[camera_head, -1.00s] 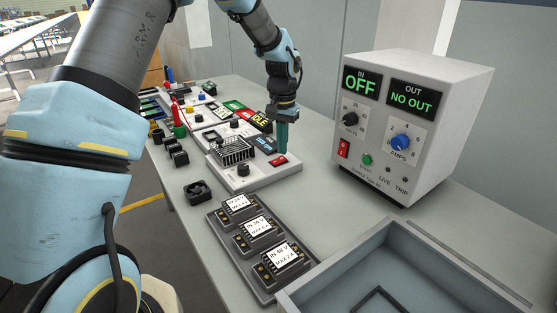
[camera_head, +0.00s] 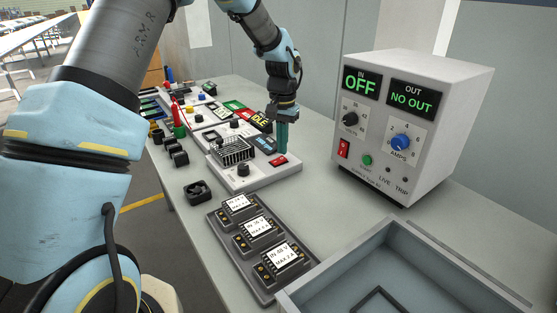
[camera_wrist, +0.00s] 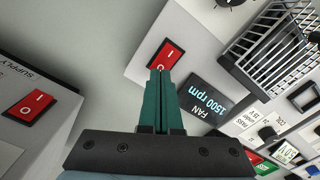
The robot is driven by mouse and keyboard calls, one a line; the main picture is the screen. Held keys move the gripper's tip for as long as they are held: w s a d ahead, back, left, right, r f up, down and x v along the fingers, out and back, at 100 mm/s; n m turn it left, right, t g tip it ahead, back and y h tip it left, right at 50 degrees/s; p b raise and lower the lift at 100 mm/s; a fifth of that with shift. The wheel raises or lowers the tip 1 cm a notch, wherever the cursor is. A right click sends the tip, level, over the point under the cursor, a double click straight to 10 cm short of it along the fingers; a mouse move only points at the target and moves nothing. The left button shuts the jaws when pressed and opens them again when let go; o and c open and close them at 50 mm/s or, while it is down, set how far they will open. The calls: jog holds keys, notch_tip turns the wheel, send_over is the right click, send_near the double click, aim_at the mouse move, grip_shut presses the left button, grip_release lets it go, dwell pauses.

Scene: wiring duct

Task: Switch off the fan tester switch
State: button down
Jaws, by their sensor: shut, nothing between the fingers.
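The fan tester (camera_head: 262,177) is a pale box on the bench with a wire cage, a knob and a small display. In the wrist view its display (camera_wrist: 209,102) reads "FAN 1500 rpm". Its red rocker switch (camera_wrist: 165,58) shows beside the display, marked with a line and a circle; in the head view the switch (camera_head: 279,161) is at the box's right side. My gripper (camera_head: 282,152) points down with green fingers shut and empty. In the wrist view the fingertips (camera_wrist: 160,74) overlap the circle end of the switch; whether they touch it I cannot tell.
A white power supply (camera_head: 415,125) reading "OFF" and "NO OUT" stands to the right, with its own red switch (camera_wrist: 29,105). A tray of modules (camera_head: 222,226), a loose black fan (camera_head: 198,191) and a grey bin (camera_head: 400,245) are in front. More testers stand farther back.

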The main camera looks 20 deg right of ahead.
aim_at(282, 158)
jog(key=shift+f+b, duration=0.45)
jog(key=shift+f, duration=0.5)
dwell(0.6)
jog(key=shift+r, duration=0.15)
jog(key=shift+r+p, duration=2.6)
jog(key=shift+r, duration=0.85)
